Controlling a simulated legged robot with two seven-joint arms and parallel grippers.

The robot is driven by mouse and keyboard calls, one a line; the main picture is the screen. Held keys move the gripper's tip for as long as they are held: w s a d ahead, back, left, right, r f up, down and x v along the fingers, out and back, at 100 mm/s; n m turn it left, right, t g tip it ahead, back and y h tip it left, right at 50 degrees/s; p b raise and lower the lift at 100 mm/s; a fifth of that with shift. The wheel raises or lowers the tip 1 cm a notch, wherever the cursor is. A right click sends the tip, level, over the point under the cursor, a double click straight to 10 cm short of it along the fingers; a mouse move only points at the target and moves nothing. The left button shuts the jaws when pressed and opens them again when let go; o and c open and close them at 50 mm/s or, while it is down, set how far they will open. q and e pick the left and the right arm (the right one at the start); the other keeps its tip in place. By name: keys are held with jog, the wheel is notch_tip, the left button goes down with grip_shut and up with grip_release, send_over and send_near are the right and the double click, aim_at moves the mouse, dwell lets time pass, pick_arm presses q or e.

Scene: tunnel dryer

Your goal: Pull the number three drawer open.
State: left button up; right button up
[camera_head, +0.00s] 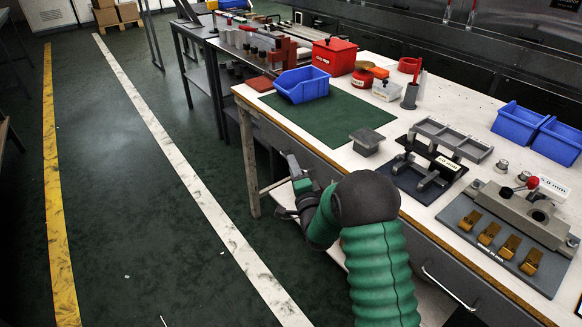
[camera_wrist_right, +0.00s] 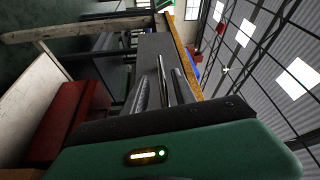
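My right gripper (camera_head: 298,177) is at the bench's front face, left of my green arm in the head view. In the right wrist view its fingers (camera_wrist_right: 163,92) stand apart, pointing along a grey drawer front (camera_wrist_right: 155,50). A thin bright bar, possibly a handle, shows between them; contact is unclear. The grey drawer front (camera_head: 285,142) also shows under the bench edge in the head view. Another drawer with a metal handle (camera_head: 448,288) is at lower right, shut. No drawer number is readable. My left gripper is out of view.
The white bench top (camera_head: 352,158) holds a green mat (camera_head: 325,118), blue bins (camera_head: 302,84), a red box (camera_head: 335,56) and metal fixtures (camera_head: 520,220). A red object (camera_wrist_right: 72,122) is under the bench. The floor (camera_head: 130,200) left of the bench is clear.

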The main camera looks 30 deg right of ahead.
jog(key=shift+x, duration=1.45)
jog(key=shift+a, duration=0.1)
jog(key=shift+c, duration=0.4)
grip_shut()
jog(key=shift+s+f, duration=0.1)
jog(key=shift+f, duration=0.05)
